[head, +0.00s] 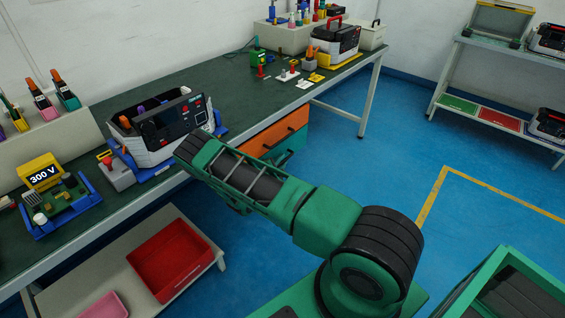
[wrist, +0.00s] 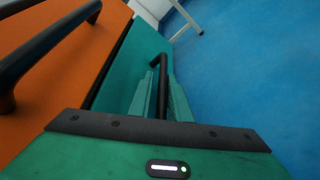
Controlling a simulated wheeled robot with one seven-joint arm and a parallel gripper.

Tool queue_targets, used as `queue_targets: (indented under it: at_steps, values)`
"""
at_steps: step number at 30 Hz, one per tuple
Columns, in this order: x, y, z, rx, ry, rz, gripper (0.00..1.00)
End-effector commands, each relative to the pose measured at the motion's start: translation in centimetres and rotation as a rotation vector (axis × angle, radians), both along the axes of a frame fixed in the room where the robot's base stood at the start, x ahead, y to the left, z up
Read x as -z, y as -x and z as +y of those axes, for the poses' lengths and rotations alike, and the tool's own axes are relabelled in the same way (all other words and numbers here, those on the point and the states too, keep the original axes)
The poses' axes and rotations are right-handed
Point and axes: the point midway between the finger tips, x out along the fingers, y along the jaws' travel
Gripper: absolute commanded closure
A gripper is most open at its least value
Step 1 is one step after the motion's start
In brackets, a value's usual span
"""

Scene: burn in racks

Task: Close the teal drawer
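The teal drawer (wrist: 146,55) has a flat front with a black bar handle (wrist: 161,72). It also shows in the head view (head: 292,149), below the orange drawer and partly hidden by my arm. How far it stands out is hard to tell. In the wrist view my gripper (wrist: 161,88) has its two green fingers on either side of the black handle. No clear gap shows between fingers and handle, so it looks shut on the handle. In the head view the fingers are hidden behind my arm.
The orange drawer (head: 275,136) with its black handle (wrist: 45,48) is beside the teal one. The green-topped workbench (head: 225,83) is above, carrying a toolbox-like unit (head: 165,126) near its edge. A red bin (head: 170,260) sits on a low shelf. Blue floor (head: 400,125) is open to the right.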

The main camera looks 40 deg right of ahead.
Motion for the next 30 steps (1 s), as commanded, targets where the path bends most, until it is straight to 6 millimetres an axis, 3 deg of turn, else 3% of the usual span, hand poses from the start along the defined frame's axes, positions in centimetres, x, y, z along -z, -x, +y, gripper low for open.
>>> queue_targets:
  at_steps: [9,15,30]
  values:
    - [-1.2,3.3,4.9,0.0,0.0,0.005,0.81]
    - [-1.7,4.7,6.9,0.002,0.001,0.005,0.81]
    - [-1.9,5.2,7.5,0.004,0.001,0.004,0.81]
